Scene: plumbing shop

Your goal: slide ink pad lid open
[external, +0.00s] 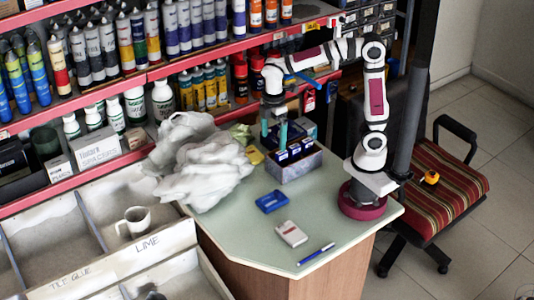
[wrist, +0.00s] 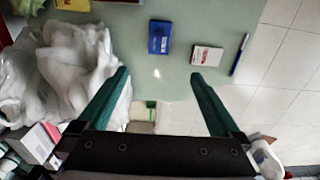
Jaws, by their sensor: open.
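A small blue flat case (external: 272,201), which looks like the ink pad, lies on the pale green tabletop. It also shows in the wrist view (wrist: 160,37), at upper middle, beyond my fingertips. I cannot tell how its lid sits. My gripper (external: 274,132) is raised over the back of the table, near the grey box, apart from the blue case. In the wrist view my gripper (wrist: 160,75) has its two green fingers wide apart with nothing between them.
A white and red pack (external: 291,233) and a blue pen (external: 316,254) lie near the table's front edge (external: 285,272). A grey box (external: 294,172) with dark blue items stands behind the case. Crumpled white plastic (external: 200,165) covers the left. The tabletop around the case is clear.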

